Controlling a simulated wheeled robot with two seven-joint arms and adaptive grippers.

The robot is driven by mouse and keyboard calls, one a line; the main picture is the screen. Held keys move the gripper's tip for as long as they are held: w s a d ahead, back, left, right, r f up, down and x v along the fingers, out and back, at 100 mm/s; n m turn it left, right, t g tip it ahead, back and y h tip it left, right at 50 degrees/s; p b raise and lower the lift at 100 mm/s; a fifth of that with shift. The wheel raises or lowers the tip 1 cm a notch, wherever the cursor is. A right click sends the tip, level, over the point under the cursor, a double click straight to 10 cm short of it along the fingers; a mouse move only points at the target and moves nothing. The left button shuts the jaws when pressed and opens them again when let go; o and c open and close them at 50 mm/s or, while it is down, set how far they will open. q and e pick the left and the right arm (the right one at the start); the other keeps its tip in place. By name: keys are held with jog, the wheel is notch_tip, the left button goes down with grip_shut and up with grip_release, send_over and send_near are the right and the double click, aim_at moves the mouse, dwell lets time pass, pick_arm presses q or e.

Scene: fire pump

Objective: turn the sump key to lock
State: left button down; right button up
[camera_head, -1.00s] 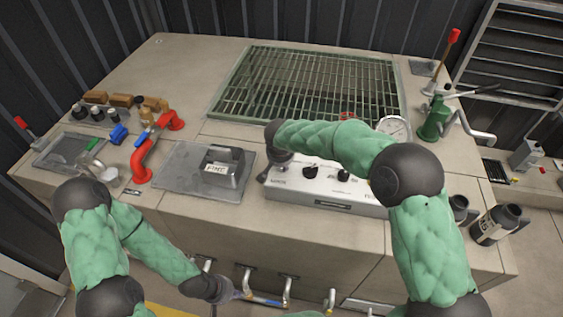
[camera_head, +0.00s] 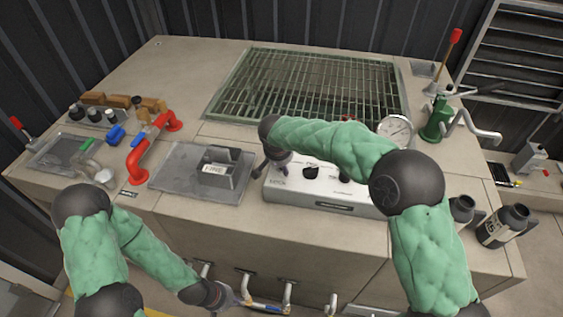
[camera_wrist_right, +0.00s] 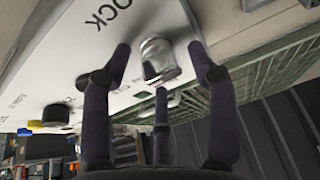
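The white control panel (camera_head: 290,188) with black knobs sits at the front of the bench, below the grate. In the right wrist view a silver key or key switch (camera_wrist_right: 157,57) stands on the panel's white face near the printed word LOCK (camera_wrist_right: 108,14). My right gripper (camera_wrist_right: 160,60) has its three fingers spread around the silver part, with visible gaps at the sides. In the head view my right gripper (camera_head: 266,168) is at the panel's left end, and the key is hidden there. My left gripper (camera_head: 238,298) is low at the bench front near the handles; its fingers are unclear.
A grey box (camera_head: 218,170) on a plate stands left of the panel. A red pipe (camera_head: 140,160) is further left. A pressure gauge (camera_head: 395,130) and a green hand pump (camera_head: 438,120) stand to the right. The grate (camera_head: 300,85) lies behind.

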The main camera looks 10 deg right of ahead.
jog(key=shift+a, duration=0.1)
jog(key=v, duration=1.2)
dwell(0.4)
